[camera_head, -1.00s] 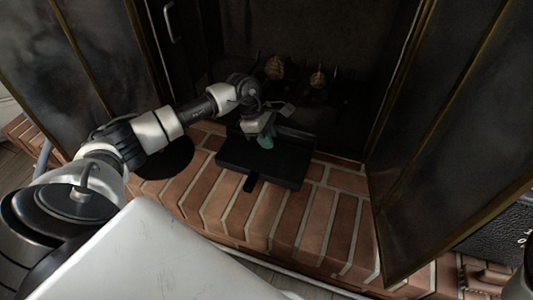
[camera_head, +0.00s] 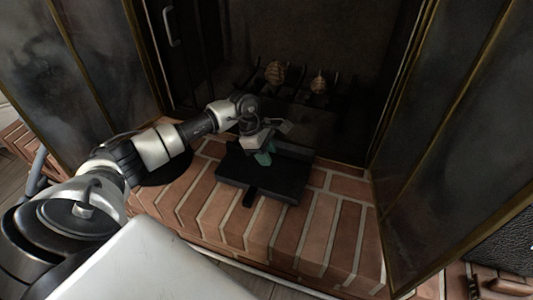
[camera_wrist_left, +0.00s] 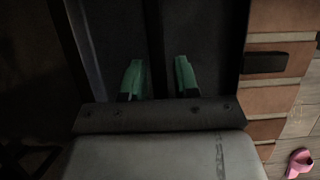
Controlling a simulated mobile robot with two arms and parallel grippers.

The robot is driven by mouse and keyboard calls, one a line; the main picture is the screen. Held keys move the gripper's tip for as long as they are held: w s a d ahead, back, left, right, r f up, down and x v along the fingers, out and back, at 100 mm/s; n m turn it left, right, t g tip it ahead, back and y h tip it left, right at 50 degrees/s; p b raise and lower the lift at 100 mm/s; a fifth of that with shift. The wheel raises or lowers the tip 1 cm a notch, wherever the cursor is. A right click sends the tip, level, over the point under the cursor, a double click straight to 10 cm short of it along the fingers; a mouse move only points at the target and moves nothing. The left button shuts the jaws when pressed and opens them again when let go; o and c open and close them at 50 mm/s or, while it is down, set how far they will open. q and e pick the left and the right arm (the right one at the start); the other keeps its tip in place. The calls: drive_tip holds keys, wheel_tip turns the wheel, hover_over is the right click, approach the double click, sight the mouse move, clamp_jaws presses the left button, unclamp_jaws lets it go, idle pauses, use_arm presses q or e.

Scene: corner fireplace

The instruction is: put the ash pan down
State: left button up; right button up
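The black ash pan (camera_head: 230,168) sits on the brick hearth in front of the firebox, its short handle (camera_head: 249,197) pointing toward me. My left gripper (camera_head: 266,153) is over the middle of the pan, its green fingers pointing down. In the left wrist view, the two green fingers (camera_wrist_left: 159,78) stand apart on either side of a dark bar (camera_wrist_left: 156,45) across the pan (camera_wrist_left: 208,30). Narrow gaps show between the bar and the fingers. The pan's handle also shows at right in that view (camera_wrist_left: 265,62). My right gripper is out of view.
Glass fireplace doors stand open at left (camera_head: 90,70) and right (camera_head: 445,150). Andirons (camera_head: 318,83) stand inside the dark firebox. Bare brick hearth (camera_head: 300,235) lies in front of the pan. A pink object (camera_wrist_left: 299,163) lies on the wooden floor.

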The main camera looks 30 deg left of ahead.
use_arm(q)
drive_tip(key=shift+o, duration=0.7)
